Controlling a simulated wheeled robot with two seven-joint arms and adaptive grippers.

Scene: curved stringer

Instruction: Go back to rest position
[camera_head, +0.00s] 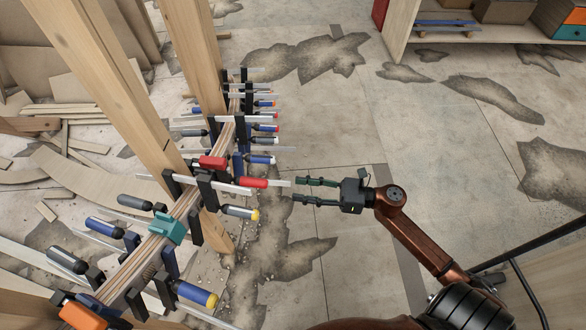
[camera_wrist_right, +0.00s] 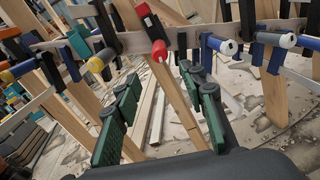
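My right gripper (camera_head: 308,190) is in the middle of the head view, open and empty, with its fingers pointing left. Its green fingers (camera_wrist_right: 165,112) also show apart in the right wrist view, with nothing between them. The curved stringer (camera_head: 184,206), a laminated wood strip, runs from lower left to upper middle, held by several clamps. A clamp with a red handle (camera_head: 253,183) has its bar end just left of my right fingertips, apart as far as I can tell. The red handle also shows in the right wrist view (camera_wrist_right: 159,50). My left gripper is not in view.
Upright wooden posts (camera_head: 118,92) stand along the stringer. Wood offcuts (camera_head: 75,185) and boards lie on the floor at left. A shelf with boxes (camera_head: 470,38) stands at upper right. The stained concrete floor (camera_head: 330,120) between stringer and shelf is open.

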